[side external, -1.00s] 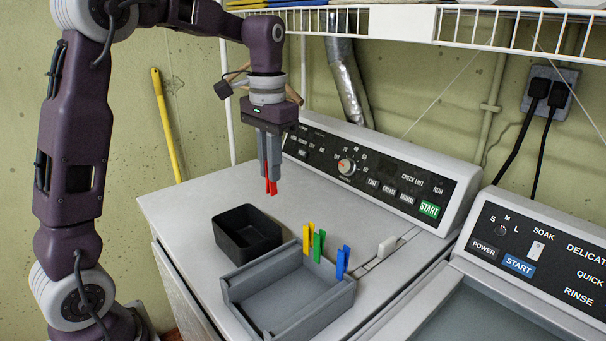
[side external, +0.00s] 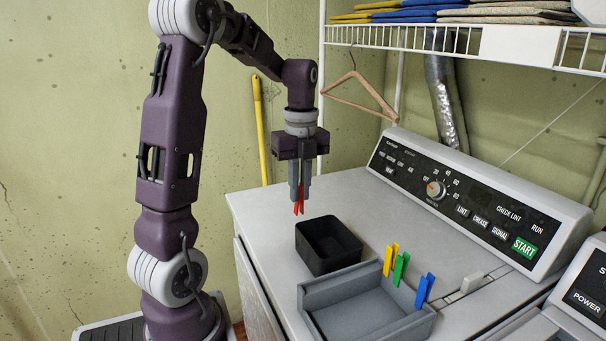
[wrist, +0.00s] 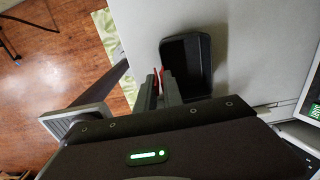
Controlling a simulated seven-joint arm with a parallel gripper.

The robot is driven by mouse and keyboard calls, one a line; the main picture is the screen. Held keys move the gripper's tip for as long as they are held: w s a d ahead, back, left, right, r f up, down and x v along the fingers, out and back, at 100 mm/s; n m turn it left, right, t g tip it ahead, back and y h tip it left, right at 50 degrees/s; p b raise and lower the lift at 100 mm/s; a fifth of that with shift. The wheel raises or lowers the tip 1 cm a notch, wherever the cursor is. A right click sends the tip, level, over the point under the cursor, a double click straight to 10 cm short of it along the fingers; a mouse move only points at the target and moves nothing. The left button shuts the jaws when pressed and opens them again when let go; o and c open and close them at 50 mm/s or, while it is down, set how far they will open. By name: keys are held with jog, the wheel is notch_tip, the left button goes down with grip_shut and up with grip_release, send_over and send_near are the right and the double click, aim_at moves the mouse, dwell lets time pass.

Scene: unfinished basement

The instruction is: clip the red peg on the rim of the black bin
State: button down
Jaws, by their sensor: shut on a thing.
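My gripper (side external: 299,194) points down and is shut on the red peg (side external: 298,208), which hangs below the fingertips. The black bin (side external: 328,262) is a small open box on the dryer top, below and slightly right of the peg in the side view. The peg is apart from the bin, above its back left side in that view. In the wrist view, the red peg (wrist: 161,76) shows as a sliver between the fingers, just left of the black bin (wrist: 187,50). The fingers hide part of the peg there.
A grey tray (side external: 315,298) stands in front of the bin. A yellow peg (side external: 390,260), a green peg (side external: 401,268) and a blue peg (side external: 424,290) are on its far right wall. The control panel (side external: 470,205) rises behind; a wire shelf (side external: 450,40) hangs above.

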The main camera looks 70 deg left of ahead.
jog(key=shift+f, duration=0.25)
jog(key=shift+f, duration=3.3)
jog(key=c, duration=1.4)
grip_release()
